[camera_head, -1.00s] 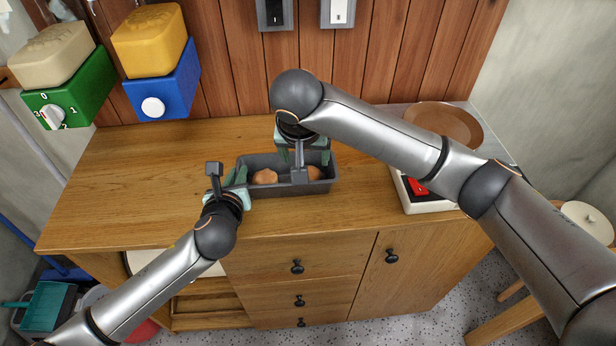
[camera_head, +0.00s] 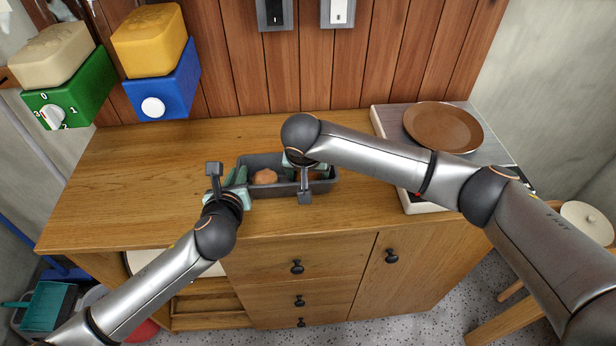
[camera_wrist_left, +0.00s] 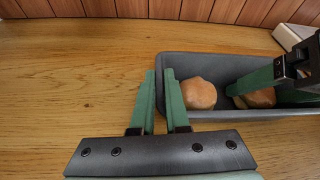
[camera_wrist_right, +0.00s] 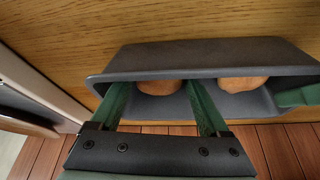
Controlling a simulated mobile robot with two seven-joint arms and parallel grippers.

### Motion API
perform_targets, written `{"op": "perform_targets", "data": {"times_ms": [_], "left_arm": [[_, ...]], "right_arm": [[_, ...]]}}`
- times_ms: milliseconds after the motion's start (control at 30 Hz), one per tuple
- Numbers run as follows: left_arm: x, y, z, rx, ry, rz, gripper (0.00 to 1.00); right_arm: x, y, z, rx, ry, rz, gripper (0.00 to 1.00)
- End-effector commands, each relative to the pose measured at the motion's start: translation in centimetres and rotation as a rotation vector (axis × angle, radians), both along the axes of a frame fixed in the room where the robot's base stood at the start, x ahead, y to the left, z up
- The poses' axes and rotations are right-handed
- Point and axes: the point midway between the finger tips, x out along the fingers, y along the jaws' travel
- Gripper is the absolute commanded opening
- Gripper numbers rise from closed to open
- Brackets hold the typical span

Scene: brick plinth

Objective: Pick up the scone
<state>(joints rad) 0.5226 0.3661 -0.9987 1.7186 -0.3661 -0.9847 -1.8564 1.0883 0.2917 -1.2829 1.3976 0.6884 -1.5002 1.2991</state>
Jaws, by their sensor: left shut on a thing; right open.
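A dark grey loaf tin (camera_head: 272,190) stands on the wooden counter with two brown scones in it. The left scone (camera_head: 265,177) is in plain view; it also shows in the left wrist view (camera_wrist_left: 199,93). The right scone (camera_wrist_right: 160,87) is partly hidden by my right gripper. My left gripper (camera_wrist_left: 160,75) is shut on the tin's left end wall, one finger inside and one outside. My right gripper (camera_wrist_right: 160,95) is open, its fingers reaching down into the tin, one to each side of the right scone. I cannot tell whether they touch it.
A brown plate (camera_head: 443,127) lies on a white appliance (camera_head: 412,203) at the right. Blue (camera_head: 165,92) and green (camera_head: 72,95) dispensers hang at the back left. The left of the counter is clear. Drawers and a cupboard are below.

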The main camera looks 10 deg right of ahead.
Motion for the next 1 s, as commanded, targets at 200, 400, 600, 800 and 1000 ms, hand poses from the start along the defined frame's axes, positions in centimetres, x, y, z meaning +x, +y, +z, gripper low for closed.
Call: {"op": "perform_targets", "data": {"times_ms": [200,400,600,800,1000], "left_arm": [[-0.4,0.0,-1.0,0.006,0.021,-0.001,0.00],[-0.4,0.0,-1.0,0.006,0.021,0.000,0.00],[-0.4,0.0,-1.0,0.006,0.021,0.000,0.00],[-0.4,0.0,-1.0,0.006,0.021,0.000,0.00],[-0.4,0.0,-1.0,0.006,0.021,0.000,0.00]], "right_arm": [[0.0,0.0,0.0,0.000,0.000,0.000,0.61],[0.0,0.0,0.0,0.000,0.000,0.000,0.39],[0.0,0.0,0.0,0.000,0.000,0.000,0.17],[0.0,0.0,0.1,0.001,0.000,0.000,0.17],[0.1,0.1,2.2,0.001,-0.003,0.000,0.17]]}}
